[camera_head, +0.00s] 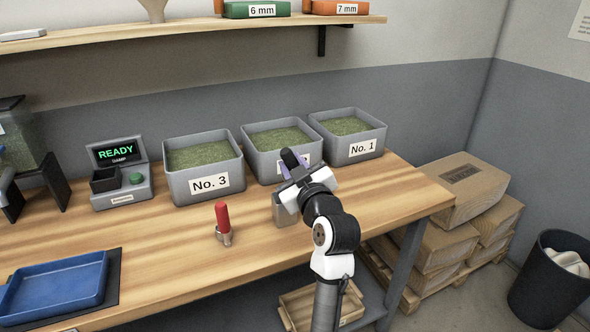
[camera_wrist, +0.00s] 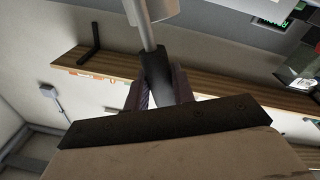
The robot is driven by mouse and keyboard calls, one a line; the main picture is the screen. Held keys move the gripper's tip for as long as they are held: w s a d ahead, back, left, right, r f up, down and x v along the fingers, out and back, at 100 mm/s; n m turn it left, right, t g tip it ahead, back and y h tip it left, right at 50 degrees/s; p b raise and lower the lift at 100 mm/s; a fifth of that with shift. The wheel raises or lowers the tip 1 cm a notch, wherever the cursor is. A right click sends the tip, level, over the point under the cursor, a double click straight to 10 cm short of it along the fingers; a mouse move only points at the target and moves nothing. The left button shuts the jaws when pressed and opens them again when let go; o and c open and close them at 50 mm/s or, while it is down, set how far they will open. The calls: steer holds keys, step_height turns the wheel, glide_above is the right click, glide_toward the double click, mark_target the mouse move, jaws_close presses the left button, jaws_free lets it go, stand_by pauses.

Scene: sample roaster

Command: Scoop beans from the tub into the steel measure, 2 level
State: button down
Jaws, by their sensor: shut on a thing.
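Three grey tubs of greenish beans stand along the back of the bench: No. 3 (camera_head: 203,183), a middle tub (camera_head: 262,160) with its label mostly hidden, and No. 1 (camera_head: 350,147). My gripper (camera_head: 290,168) is in front of the middle tub. In the wrist view my gripper (camera_wrist: 156,90) is shut on the black handle of a scoop (camera_wrist: 157,68); its steel shaft and part of its pale bowl show at the top edge. The bowl's contents cannot be seen. A grey steel container (camera_head: 284,212), probably the measure, stands below my gripper, partly hidden by it; its inside is hidden.
A red-handled tool (camera_head: 222,222) stands on the bench left of my arm. A scale-like device (camera_head: 122,180) reading READY is left of the tubs. A blue tray (camera_head: 55,285) lies at the front left. A shelf (camera_head: 180,32) overhangs the back. The bench middle is mostly clear.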

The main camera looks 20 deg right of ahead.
steer(key=a+f+n+y+b, duration=0.1)
steer(key=a+f+n+b, duration=0.1)
steer(key=n+b, duration=0.4)
steer(key=a+f+n+y+b, duration=0.1)
steer(key=f+n+b, duration=0.3)
steer(key=b, duration=0.9)
steer(key=a+f+n+y+b, duration=0.2)
steer(key=f+n+b, duration=0.2)
steer(key=n+b, duration=0.5)
steer(key=shift+s+a+n+t, duration=0.3)
steer(key=shift+s+a+n, duration=0.1)
steer(key=shift+n, duration=0.2)
steer(key=shift+a+f+n+b, duration=0.1)
steer(key=shift+f+n+b, duration=0.05)
steer(key=shift+n+b, duration=0.45)
stand_by(0.3)
stand_by(1.5)
step_height(320, 180, up, 3)
steer(key=shift+r+p, duration=0.1)
steer(key=shift+p, duration=0.65)
